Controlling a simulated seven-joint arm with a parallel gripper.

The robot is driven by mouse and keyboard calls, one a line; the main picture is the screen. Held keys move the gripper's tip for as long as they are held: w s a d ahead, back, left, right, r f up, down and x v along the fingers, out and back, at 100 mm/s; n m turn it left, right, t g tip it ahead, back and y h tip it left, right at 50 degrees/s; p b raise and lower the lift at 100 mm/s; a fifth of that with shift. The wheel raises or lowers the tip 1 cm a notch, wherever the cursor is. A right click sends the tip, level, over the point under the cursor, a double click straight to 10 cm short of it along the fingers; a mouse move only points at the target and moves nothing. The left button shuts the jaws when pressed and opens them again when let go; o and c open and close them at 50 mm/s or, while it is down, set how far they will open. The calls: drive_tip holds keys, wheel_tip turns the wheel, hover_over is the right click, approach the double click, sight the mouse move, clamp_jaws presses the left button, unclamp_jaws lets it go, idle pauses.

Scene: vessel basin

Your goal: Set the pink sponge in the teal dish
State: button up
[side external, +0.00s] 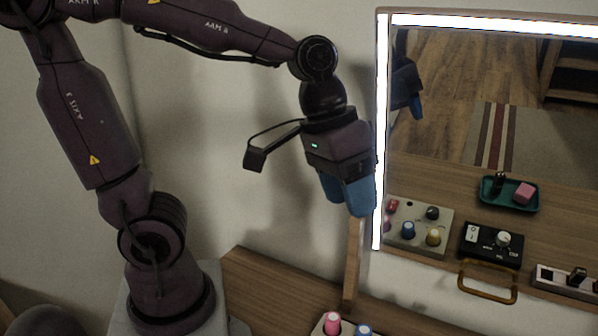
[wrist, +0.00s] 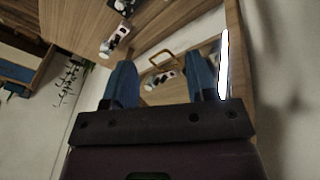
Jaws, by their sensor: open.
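The pink sponge (side external: 524,193) and the teal dish (side external: 517,208) show only as reflections in the mirror in the side external view. The reflected sponge is a small pink block that appears inside the right part of the dish; I cannot tell from the reflection alone how it rests. A small dark item (side external: 498,182) shows at the dish's left part. Neither real object is visible. My gripper (side external: 347,203) points down with blue fingers, empty, high above the wooden counter beside the mirror. In the wrist view, my gripper (wrist: 161,72) has its fingers spread apart with nothing between them.
The lit mirror (side external: 377,130) stands just right of my gripper. A panel with pink and blue knobs (side external: 332,325) sits at the bottom edge. A gold handle (side external: 487,280) shows at lower right, and also in the wrist view (wrist: 160,55). A plant (wrist: 66,82) shows at left.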

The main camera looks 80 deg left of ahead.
drive_tip(key=s+a+r+m+t+y, duration=0.1)
drive_tip(key=s+a+t+y, duration=0.1)
drive_tip(key=s+a, duration=0.2)
drive_tip(key=shift+s+a+r+m+t, duration=0.2)
drive_tip(key=shift+s+a+m+t, duration=0.1)
drive_tip(key=shift+s, duration=0.5)
idle(0.5)
